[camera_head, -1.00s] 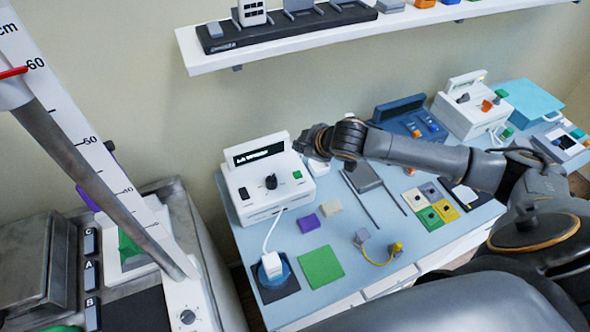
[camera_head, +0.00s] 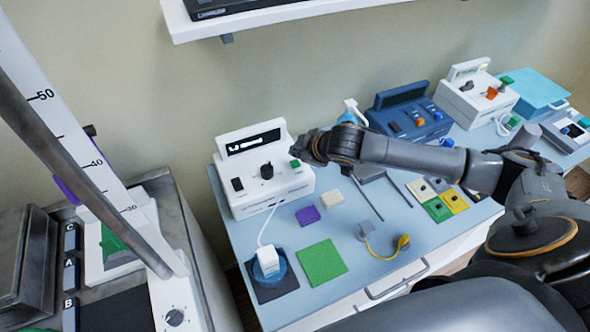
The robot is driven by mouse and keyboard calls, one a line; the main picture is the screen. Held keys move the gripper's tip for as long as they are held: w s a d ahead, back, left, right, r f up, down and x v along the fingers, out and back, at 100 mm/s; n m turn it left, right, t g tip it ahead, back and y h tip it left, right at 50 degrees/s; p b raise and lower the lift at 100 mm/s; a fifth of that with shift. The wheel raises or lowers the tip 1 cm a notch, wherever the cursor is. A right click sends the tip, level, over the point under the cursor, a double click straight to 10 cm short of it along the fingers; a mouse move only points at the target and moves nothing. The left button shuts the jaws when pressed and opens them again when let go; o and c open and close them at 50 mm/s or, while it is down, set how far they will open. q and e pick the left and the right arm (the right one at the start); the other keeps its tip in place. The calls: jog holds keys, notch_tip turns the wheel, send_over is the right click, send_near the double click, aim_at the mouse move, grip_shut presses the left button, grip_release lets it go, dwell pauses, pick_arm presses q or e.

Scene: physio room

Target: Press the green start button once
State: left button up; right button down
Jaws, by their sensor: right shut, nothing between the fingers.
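The green start button (camera_head: 295,163) is on the right side of the front panel of a white device (camera_head: 262,190) with an upright display and a black dial. My right gripper (camera_head: 299,150) is shut and empty. Its fingertips are just above and beside the green button in the picture. I cannot tell whether they touch it. My left gripper is not in view.
A blue device (camera_head: 410,120) and another white device (camera_head: 478,98) stand farther right on the light blue table (camera_head: 335,208). A green square (camera_head: 321,262), a purple block (camera_head: 308,216) and a white plug (camera_head: 268,259) lie in front. A white shelf (camera_head: 290,18) hangs above.

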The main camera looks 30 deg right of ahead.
jog(key=shift+f, duration=0.7)
dwell(0.8)
jog(key=shift+f, duration=0.2)
jog(key=shift+f, duration=0.25)
jog(key=shift+f+b, duration=0.3)
jog(key=shift+f, duration=0.2)
dwell(0.8)
jog(key=shift+r, duration=0.15)
jog(key=shift+r+p, duration=0.75)
jog(key=shift+p, duration=0.35)
